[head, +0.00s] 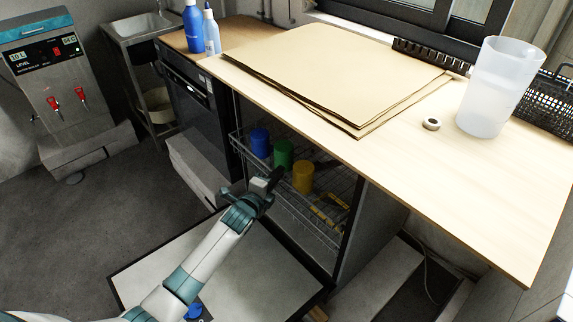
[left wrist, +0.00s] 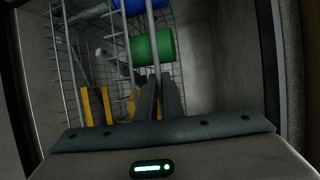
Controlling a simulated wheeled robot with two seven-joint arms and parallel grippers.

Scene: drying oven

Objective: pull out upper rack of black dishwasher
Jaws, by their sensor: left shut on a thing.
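The black dishwasher (head: 345,232) stands under the wooden counter with its door (head: 245,275) folded down. Its upper wire rack (head: 318,228) holds a blue cup (head: 260,143), a green cup (head: 284,154) and a yellow cup (head: 303,176). My left gripper (head: 272,180) is at the rack's front edge, in front of the cups. In the left wrist view its fingers (left wrist: 160,82) are shut on a rack wire (left wrist: 152,35), close to the green cup (left wrist: 152,48) and the blue cup (left wrist: 130,6). The fingertips partly hide the wire. My right gripper is not in view.
The counter (head: 480,190) overhangs the rack. On it lie cardboard sheets (head: 330,70), and a translucent container (head: 490,90) stands at right. A black appliance (head: 195,105) stands left of the dishwasher. Open floor (head: 70,220) lies left of the lowered door.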

